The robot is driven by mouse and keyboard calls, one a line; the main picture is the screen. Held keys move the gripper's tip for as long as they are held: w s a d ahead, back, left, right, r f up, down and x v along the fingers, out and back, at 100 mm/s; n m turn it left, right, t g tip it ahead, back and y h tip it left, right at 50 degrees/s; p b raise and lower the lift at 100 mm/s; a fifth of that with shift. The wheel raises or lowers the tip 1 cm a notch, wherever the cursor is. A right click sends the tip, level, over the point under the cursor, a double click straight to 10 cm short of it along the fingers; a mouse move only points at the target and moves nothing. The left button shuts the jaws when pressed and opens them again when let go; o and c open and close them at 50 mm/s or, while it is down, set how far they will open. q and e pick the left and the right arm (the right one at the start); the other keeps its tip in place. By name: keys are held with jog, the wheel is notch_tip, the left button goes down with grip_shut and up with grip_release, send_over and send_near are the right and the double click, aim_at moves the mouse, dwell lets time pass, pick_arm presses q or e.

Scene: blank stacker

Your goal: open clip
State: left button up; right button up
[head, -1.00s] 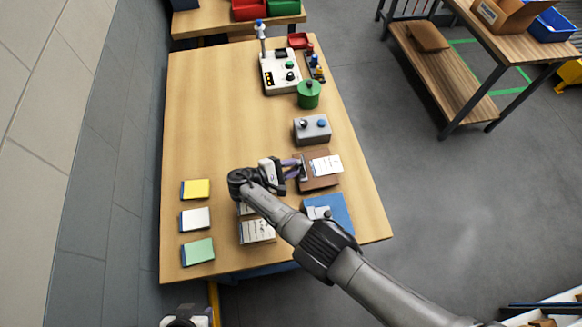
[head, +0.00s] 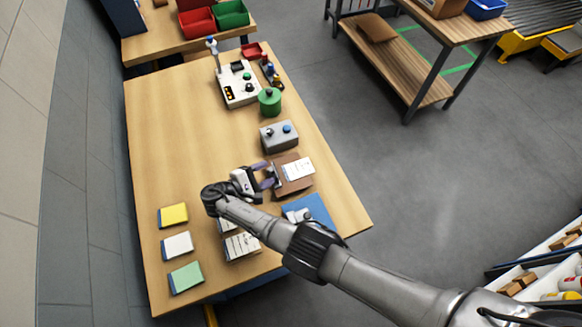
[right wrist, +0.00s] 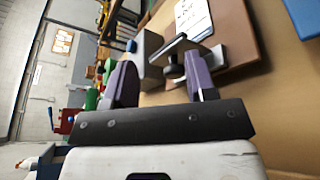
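A brown clipboard (head: 292,186) with a white sheet (head: 298,169) lies on the table's right side. It also shows in the right wrist view (right wrist: 240,30). Its metal clip (head: 277,174) is at the edge facing my gripper. In the right wrist view the clip (right wrist: 178,47) has a flat plate and a dark round part. My right gripper (head: 264,175) is open beside this edge, its purple fingers apart. In the wrist view, the clip's dark part appears between the fingertips (right wrist: 160,72), nearer the right finger; contact cannot be told. My left gripper is not in view.
A grey box with knobs (head: 279,137) and a green canister (head: 269,101) stand behind the clipboard. A blue board (head: 318,208) lies in front, partly under my arm. Yellow (head: 173,215), white (head: 177,245) and green (head: 186,277) pads lie left. The table's left middle is clear.

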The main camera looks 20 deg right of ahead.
pick_arm(q)
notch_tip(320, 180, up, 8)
jog(key=p, duration=0.6)
jog(key=shift+p, duration=0.35)
pick_arm(e)
jog(key=s+d+r, duration=0.7)
jog(key=d+r, duration=0.2)
jog(key=shift+s, duration=0.25)
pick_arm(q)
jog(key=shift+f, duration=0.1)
